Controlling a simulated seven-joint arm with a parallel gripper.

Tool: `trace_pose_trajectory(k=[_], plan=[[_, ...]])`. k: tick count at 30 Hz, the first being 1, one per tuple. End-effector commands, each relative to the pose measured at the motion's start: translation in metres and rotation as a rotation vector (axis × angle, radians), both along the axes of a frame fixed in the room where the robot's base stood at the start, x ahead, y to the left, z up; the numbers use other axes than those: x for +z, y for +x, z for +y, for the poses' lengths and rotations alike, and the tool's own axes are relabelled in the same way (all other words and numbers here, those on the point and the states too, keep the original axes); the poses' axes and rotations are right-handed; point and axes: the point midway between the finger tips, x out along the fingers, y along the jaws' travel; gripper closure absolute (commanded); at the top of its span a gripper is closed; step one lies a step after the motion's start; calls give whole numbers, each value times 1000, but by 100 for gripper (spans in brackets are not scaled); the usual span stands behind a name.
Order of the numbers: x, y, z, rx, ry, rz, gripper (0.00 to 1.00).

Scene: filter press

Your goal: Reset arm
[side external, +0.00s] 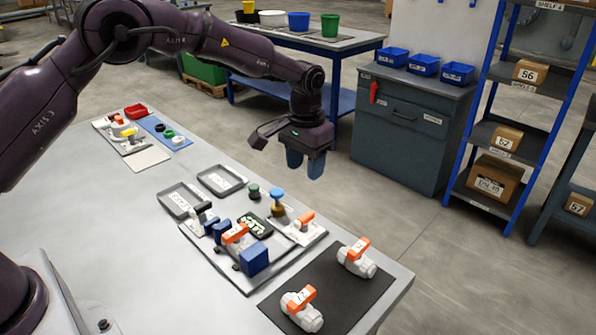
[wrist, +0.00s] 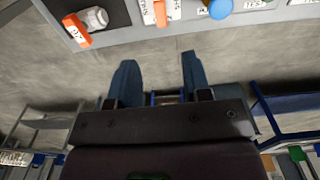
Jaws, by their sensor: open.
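My gripper (side external: 305,166) hangs from the dark purple arm with its blue fingers pointing down, above the far edge of the worktable and well above its surface. In the wrist view the two blue fingers of my gripper (wrist: 155,80) are spread apart with nothing between them. The grey floor shows past them. The filter press tray (side external: 222,262) stands on the table below, with a blue block (side external: 254,258), an orange-handled valve and a blue-topped knob (side external: 277,197) on or beside it. The wrist view shows that blue knob (wrist: 220,8) at the top edge.
Two white valves with orange handles (side external: 357,258) (side external: 301,308) lie on a black mat (side external: 335,283) at the table's near right corner. Two grey trays (side external: 221,180) (side external: 180,199) sit farther left. A dark cabinet (side external: 405,130) and a blue shelf rack (side external: 500,135) stand behind. The air around my gripper is clear.

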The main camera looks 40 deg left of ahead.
Motion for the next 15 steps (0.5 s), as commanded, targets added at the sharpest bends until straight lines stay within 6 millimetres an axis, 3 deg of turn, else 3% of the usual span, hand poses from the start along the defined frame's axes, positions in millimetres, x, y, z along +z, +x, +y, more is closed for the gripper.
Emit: trace_pose_trajectory(k=[3,5,8,15], plan=[[-15,-15,2,-14,5,41,55],[-15,-26,3,-22,6,57,55],[4,-50,8,-32,6,60,55],[72,-118,23,-45,-1,-5,55]])
